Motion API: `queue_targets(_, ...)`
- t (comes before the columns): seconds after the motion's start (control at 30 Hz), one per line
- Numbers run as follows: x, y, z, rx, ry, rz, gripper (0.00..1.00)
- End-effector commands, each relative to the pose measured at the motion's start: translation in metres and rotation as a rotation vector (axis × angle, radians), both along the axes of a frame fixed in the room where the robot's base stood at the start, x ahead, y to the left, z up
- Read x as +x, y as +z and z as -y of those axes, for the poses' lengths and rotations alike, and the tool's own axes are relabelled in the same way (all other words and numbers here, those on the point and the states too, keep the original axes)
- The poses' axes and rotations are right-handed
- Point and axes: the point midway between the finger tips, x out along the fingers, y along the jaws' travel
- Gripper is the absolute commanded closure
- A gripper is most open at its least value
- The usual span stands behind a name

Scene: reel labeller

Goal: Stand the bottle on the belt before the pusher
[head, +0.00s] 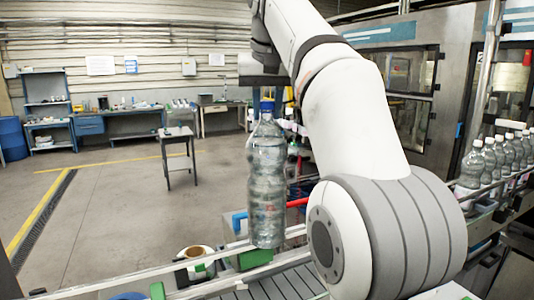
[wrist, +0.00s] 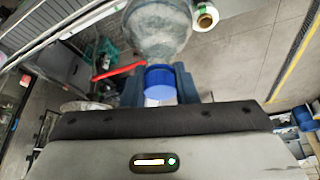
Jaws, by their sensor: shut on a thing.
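A clear plastic bottle (head: 267,185) with a blue cap hangs upright below my gripper (head: 267,100) in the head view. In the wrist view, the two fingers of my gripper (wrist: 158,84) are shut around the neck, just by the blue cap (wrist: 160,77), and the bottle's body (wrist: 157,30) extends beyond it. The belt (head: 272,288) with its grey slats runs along the bottom of the head view. The bottle's base overlaps the belt's rail; I cannot tell whether it touches anything. A red bar (head: 298,202) shows beside the bottle; whether it is the pusher is unclear.
Several clear bottles (head: 475,165) stand in a row on the line at the right. A label reel (head: 195,258) sits by the rail at the lower left. A small grey table (head: 177,133) stands on open floor behind. My arm covers the middle of the belt.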

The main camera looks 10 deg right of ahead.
Motion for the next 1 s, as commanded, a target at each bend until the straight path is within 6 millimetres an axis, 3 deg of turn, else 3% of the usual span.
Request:
queue_targets(0.7, -0.001, -0.115, 0.001, 0.0, 0.0, 0.004, 1.0)
queue_targets(1.0, -0.001, -0.135, 0.002, 0.001, -0.001, 0.006, 1.0)
